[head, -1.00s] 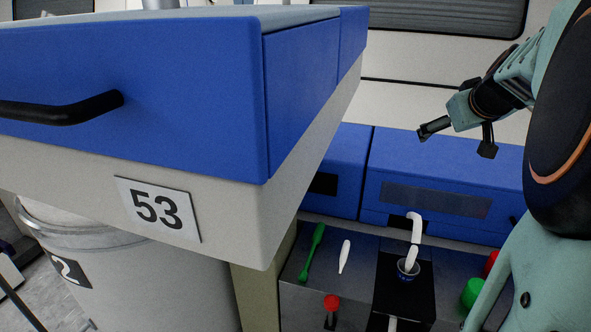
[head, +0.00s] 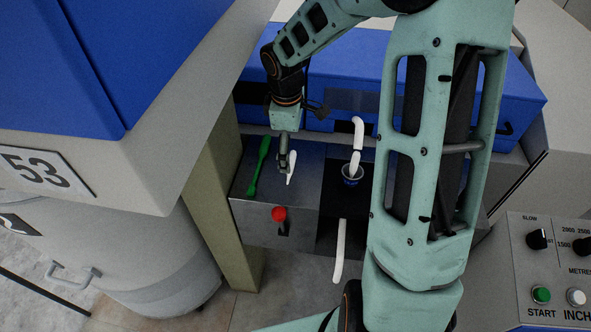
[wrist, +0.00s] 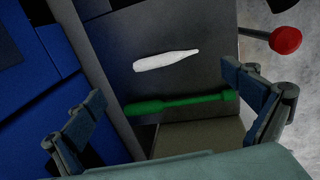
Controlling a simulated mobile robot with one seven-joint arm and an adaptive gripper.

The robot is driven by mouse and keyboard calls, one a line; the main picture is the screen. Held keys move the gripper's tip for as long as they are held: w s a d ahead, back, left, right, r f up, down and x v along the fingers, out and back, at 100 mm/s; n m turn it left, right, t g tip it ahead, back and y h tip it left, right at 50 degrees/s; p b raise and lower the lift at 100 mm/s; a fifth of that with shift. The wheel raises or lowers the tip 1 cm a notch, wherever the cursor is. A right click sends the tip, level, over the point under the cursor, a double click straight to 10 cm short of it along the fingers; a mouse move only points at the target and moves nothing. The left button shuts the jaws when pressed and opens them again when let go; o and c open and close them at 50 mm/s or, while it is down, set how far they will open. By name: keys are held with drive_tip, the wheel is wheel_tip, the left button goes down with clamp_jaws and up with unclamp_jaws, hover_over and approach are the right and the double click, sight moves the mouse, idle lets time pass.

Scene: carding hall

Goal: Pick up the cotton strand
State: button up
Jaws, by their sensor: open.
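The cotton strand, a short white piece tapering to one end (head: 291,170), lies on the grey metal top. It also shows in the wrist view (wrist: 163,62), at the upper middle. My gripper (head: 285,165) is above the metal top, close to the strand, and partly overlaps it in the head view. In the wrist view my gripper (wrist: 172,115) is open and empty, its two fingers wide apart. The strand appears beyond the fingertips there, not between them. I cannot tell the exact height of the fingers above it.
A green tool (head: 259,166) lies left of the strand, and in the wrist view between the fingers and the strand. A red knob (head: 279,214) sticks out in front. Blue machine covers (head: 340,72) stand behind.

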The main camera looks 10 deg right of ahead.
sight(292, 156)
drive_tip(key=f, duration=0.7)
drive_tip(key=shift+w+f, duration=0.2)
drive_tip(key=shift+f, duration=0.1)
drive_tip(key=shift+c, duration=0.3)
drive_tip(key=c, duration=0.9)
drive_tip(key=shift+r, duration=0.15)
